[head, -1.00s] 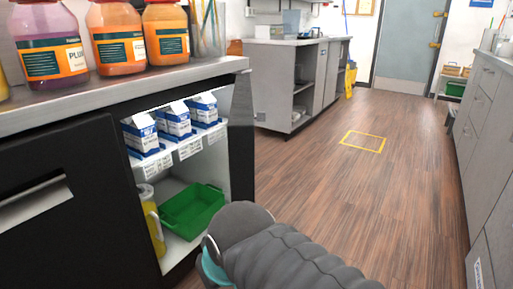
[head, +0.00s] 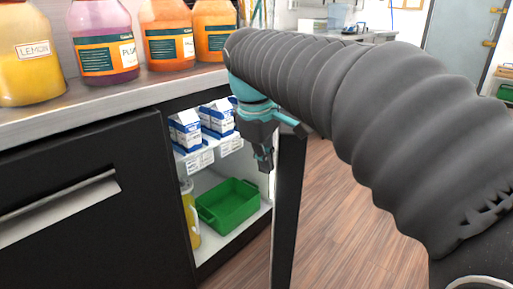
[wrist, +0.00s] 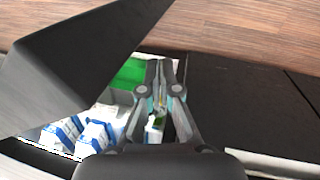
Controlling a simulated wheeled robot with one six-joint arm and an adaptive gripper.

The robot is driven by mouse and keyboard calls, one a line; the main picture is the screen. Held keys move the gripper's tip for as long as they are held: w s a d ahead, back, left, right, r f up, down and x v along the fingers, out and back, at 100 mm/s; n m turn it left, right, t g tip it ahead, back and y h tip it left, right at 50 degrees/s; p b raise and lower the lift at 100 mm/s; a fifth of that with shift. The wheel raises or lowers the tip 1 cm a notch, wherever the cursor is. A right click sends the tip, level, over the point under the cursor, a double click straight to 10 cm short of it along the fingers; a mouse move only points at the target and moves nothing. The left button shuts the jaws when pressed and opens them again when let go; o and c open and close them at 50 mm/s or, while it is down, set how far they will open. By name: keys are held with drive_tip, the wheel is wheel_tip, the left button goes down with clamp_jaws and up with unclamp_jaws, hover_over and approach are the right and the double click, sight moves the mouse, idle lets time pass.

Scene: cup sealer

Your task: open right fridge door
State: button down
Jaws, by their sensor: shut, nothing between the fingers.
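The right fridge door (head: 289,210) stands swung open, seen nearly edge-on as a black panel right of the opening in the head view. In the wrist view a large dark panel (wrist: 85,55) at the upper left looks like this door. My gripper (head: 265,164) is shut and empty, pointing down in front of the opening, on the inner side of the door. It also shows in the wrist view (wrist: 161,72). Whether it touches the door I cannot tell. The door's handle is not visible.
Inside the fridge (head: 222,242) are blue-and-white cartons (head: 187,132) on the shelf, a green bin (head: 230,205) and a yellow bottle (head: 190,212) below. A closed black left door (head: 85,215) adjoins. Several jars (head: 103,40) stand on the counter. Wooden floor (head: 345,225) lies right.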

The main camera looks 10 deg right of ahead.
drive_tip(key=w+a+r+n+g+h+p, duration=0.1)
drive_tip(key=w+a+r+n, duration=0.15)
drive_tip(key=w, duration=0.25)
drive_tip(key=w+a+r+n+g+h, duration=0.1)
drive_tip(key=w+a+r+n+g, duration=0.15)
drive_tip(key=w, duration=0.25)
drive_tip(key=s+d+f, duration=0.2)
drive_tip(key=d+f, duration=0.5)
drive_tip(key=f, duration=0.1)
drive_tip(key=shift+s+d+f+n+t, duration=0.2)
drive_tip(key=shift+d+f+n+t, duration=0.1)
drive_tip(key=shift+d+n+t, duration=0.1)
